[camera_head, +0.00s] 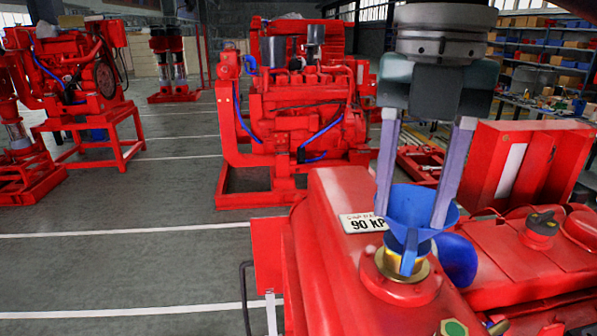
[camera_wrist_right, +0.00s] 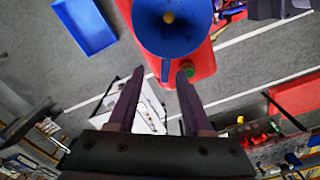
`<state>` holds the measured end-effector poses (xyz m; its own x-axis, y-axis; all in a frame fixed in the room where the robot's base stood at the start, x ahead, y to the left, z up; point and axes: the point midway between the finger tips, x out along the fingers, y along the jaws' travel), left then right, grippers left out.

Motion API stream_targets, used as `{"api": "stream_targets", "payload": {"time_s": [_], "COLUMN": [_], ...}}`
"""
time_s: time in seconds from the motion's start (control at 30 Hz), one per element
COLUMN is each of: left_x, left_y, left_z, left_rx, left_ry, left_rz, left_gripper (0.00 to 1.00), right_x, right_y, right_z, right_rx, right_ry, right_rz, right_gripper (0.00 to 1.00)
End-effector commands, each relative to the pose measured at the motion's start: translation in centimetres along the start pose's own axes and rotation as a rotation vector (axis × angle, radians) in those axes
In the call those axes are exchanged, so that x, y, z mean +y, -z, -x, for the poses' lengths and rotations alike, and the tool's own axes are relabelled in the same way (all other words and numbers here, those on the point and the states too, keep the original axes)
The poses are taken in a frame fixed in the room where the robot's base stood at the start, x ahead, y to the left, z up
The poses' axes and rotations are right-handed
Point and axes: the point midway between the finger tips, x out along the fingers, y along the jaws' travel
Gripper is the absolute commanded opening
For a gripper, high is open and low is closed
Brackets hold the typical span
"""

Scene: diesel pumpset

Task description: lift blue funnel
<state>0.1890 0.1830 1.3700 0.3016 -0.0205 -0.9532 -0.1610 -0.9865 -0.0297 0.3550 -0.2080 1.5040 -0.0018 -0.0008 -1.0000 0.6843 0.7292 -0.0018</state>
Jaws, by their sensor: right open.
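The blue funnel (camera_head: 412,203) stands upright in the brass-coloured filler neck (camera_head: 400,270) on top of the near red engine (camera_head: 340,205). My right gripper (camera_head: 410,220) points down at the funnel from above, its two grey fingers apart, with nothing seen held between them. In the right wrist view the funnel's round mouth (camera_wrist_right: 172,25) shows just beyond the fingertips (camera_wrist_right: 162,72). A narrow blue part of the funnel reaches toward the gap between them. I cannot tell whether the fingers touch the funnel. My left gripper is not in view.
A rounded blue part (camera_head: 456,260) sits right beside the neck. A red box-like housing (camera_head: 490,160) rises to the right. Another red engine (camera_head: 300,110) stands behind. Grey floor (camera_head: 130,265) is clear at left. A blue tray (camera_wrist_right: 85,25) shows in the wrist view.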

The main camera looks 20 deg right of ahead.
Motion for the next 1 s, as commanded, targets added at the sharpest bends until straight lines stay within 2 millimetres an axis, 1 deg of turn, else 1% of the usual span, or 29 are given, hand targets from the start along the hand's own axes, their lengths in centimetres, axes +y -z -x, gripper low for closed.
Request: {"api": "stream_targets", "payload": {"time_s": [0.03,0.13,0.27,0.37,0.47,0.53,0.63,0.73,0.87,0.9,1.0], "left_x": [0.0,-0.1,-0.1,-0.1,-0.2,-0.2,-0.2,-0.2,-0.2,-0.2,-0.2], "left_y": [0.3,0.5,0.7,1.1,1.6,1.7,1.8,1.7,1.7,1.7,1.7], "left_z": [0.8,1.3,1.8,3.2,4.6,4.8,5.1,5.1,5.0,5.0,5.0], "left_rx": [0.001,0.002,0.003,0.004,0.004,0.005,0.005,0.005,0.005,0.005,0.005], "left_ry": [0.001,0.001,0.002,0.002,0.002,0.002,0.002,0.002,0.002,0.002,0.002], "left_rz": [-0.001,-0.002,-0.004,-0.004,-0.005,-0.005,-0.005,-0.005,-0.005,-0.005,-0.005], "left_gripper": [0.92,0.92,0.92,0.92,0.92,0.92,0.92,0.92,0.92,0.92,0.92], "right_x": [-0.2,-0.1,-0.2,-0.6,-0.9,-0.9,-0.8,-0.8,-0.8,-0.8,-0.8], "right_y": [0.1,0.1,0.1,0.2,0.3,0.2,0.2,0.2,0.1,0.1,0.1], "right_z": [-0.6,-2.0,-2.9,-3.8,-5.2,-6.5,-7.6,-8.1,-8.2,-8.1,-8.1], "right_rx": [0.004,0.003,0.002,0.003,0.003,0.002,0.0,-0.003,-0.003,-0.003,-0.003], "right_ry": [0.005,0.003,0.001,0.005,0.005,0.002,0.001,-0.001,-0.002,-0.002,-0.002], "right_rz": [-0.001,-0.003,-0.003,-0.004,-0.004,-0.004,-0.003,-0.002,-0.002,-0.002,-0.002], "right_gripper": [0.5,0.5,0.5,0.5,0.5,0.5,0.5,0.5,0.5,0.49,0.38]}}
